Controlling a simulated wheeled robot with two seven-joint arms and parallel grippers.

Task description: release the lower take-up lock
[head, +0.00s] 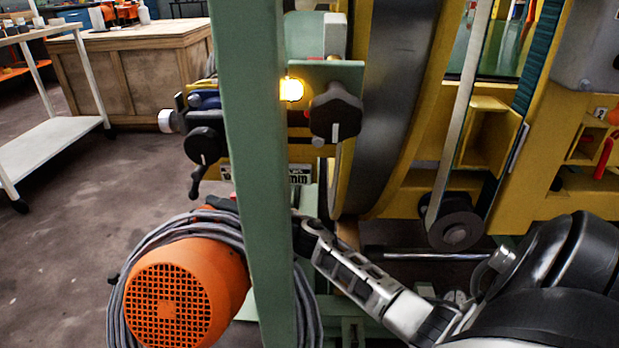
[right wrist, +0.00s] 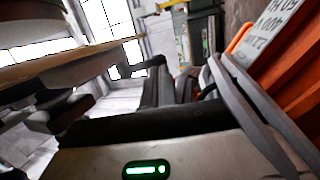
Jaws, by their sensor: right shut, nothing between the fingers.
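Which part is the lower take-up lock I cannot tell for sure. A black lobed knob with a white mark (head: 335,113) sits right of the green post, beside a lit yellow lamp (head: 291,89). A second black knob (head: 204,146) sits lower, left of the post, with a small dark lever (head: 196,182) under it. My right gripper (head: 302,232) is shut and empty, below both knobs and apart from them, its tip partly hidden by the post. In the right wrist view its dark fingers (right wrist: 172,88) show close together. My left gripper is out of view.
The green post (head: 250,150) stands upright in front of the machine. An orange motor (head: 185,292) wrapped in grey cables is close by; its orange fins (right wrist: 292,85) also show in the right wrist view. A yellow frame (head: 400,190) and a black roller (head: 455,230) are at right.

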